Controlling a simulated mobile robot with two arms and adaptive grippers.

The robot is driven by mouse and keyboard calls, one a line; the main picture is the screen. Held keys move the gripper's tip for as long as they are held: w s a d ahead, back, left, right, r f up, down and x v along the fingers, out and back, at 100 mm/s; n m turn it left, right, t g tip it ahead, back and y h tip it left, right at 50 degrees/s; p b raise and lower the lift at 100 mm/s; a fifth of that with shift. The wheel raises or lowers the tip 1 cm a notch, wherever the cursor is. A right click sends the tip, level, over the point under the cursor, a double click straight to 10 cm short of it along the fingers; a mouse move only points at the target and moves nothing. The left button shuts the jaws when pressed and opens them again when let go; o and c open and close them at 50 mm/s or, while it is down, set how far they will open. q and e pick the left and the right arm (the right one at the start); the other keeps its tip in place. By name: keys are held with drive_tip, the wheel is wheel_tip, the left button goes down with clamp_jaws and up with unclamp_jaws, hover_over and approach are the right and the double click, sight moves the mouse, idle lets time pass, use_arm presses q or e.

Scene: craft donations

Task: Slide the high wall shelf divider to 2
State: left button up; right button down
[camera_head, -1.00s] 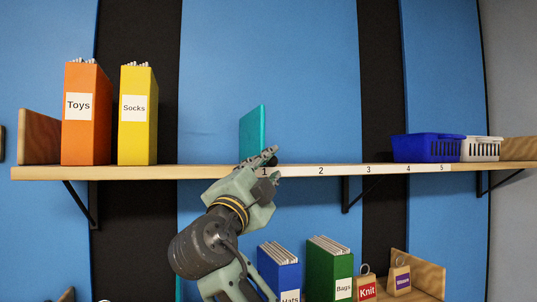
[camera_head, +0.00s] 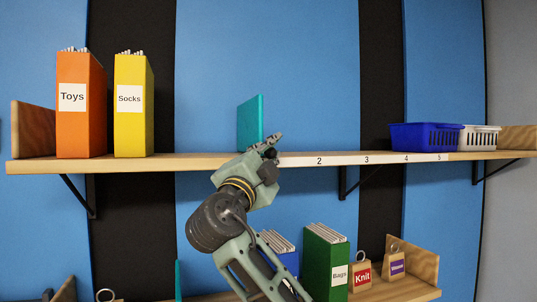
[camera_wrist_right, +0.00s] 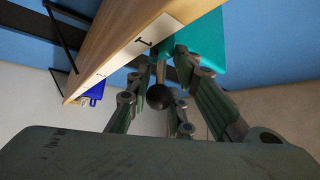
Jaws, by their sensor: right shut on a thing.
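The teal divider (camera_head: 250,122) stands upright on the high wall shelf (camera_head: 200,162), near mark 1 and left of mark 2 (camera_head: 319,161). My right gripper (camera_head: 270,146) is at the shelf's front edge, at the divider's lower right, and covers mark 1 in the head view. In the right wrist view the fingers (camera_wrist_right: 163,68) are closed at the teal divider (camera_wrist_right: 208,42), beside the label 1 (camera_wrist_right: 145,42). The exact grip contact is partly hidden. My left gripper is not in view.
An orange Toys file (camera_head: 80,125) and a yellow Socks file (camera_head: 132,125) stand at the shelf's left. A blue basket (camera_head: 425,137) and a white basket (camera_head: 481,139) stand at the right, near marks 4 and 5. The shelf is clear between the divider and the blue basket.

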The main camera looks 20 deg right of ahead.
drive_tip(key=shift+w+f, duration=0.15)
drive_tip(key=shift+f, duration=0.25)
drive_tip(key=d+b, duration=0.4)
drive_tip(key=b, duration=0.1)
drive_tip(key=shift+d+f, duration=0.35)
drive_tip(key=d, duration=0.3)
drive_tip(key=d+b, duration=0.1)
drive_tip(key=d, duration=0.3)
drive_tip(key=d+b, duration=0.1)
drive_tip(key=d, duration=0.3)
drive_tip(key=shift+w+r, duration=0.15)
drive_tip(key=shift+w, duration=0.25)
drive_tip(key=shift+s+a+r, duration=0.1)
drive_tip(key=shift+a+r, duration=0.05)
drive_tip(key=shift+a, duration=0.3)
drive_tip(key=c, duration=2)
unclamp_jaws()
drive_tip(key=shift+o, duration=1.2)
drive_tip(key=shift+s+d+r, duration=0.1)
drive_tip(key=shift+s+d, duration=0.05)
drive_tip(key=shift+d, duration=0.2)
drive_tip(key=shift+a+r, duration=0.15)
drive_tip(key=shift+a, duration=0.05)
